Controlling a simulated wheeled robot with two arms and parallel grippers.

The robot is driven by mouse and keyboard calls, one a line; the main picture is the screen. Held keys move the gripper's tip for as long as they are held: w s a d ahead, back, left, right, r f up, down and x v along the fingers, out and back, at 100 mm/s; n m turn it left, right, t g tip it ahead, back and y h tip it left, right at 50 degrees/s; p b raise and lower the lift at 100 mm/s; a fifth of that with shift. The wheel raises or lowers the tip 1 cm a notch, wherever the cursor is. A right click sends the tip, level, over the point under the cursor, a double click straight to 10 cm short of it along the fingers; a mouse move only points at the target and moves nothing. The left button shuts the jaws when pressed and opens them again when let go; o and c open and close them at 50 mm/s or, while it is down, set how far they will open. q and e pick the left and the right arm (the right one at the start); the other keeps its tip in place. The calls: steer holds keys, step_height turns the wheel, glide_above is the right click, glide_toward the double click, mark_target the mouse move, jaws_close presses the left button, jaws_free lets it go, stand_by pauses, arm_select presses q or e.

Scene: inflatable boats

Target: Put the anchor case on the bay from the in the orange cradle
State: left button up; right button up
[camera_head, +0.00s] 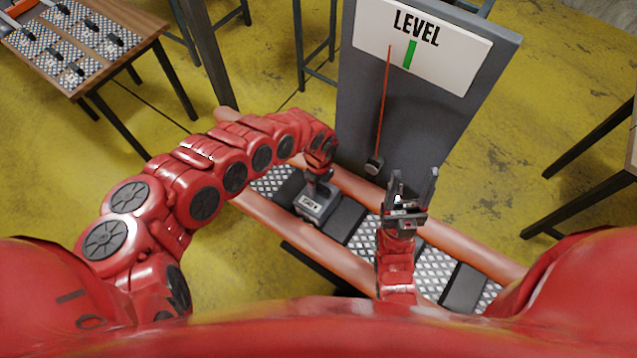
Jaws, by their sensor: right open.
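A small grey anchor case (316,204) with a pale label is at the orange cradle (435,231), over or on one of its dark bays. The cradle has two orange tubes with diamond plate and dark pads between them. My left gripper (317,187) points down at the top of the case and touches or nearly touches it. Its fingertips are too small and hidden to tell whether they are closed on it. My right gripper (411,182) is open and empty above the cradle's right half, its fingers pointing away from me.
A grey panel (420,110) marked LEVEL stands behind the cradle. Its red needle (383,100) lies left of the green mark. A table (85,45) with several small dark items stands at the far left. Another table's edge (615,190) is at the right.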

arm_select(q)
steer(key=shift+w+r, duration=0.15)
steer(key=shift+r, duration=0.35)
step_height(320, 180, up, 5)
steer(key=shift+a+f, duration=0.1)
steer(key=shift+f, duration=0.1)
step_height(320, 180, up, 12)
steer(key=p, duration=0.8)
steer(key=shift+p, duration=0.35)
steer(key=shift+f, duration=0.15)
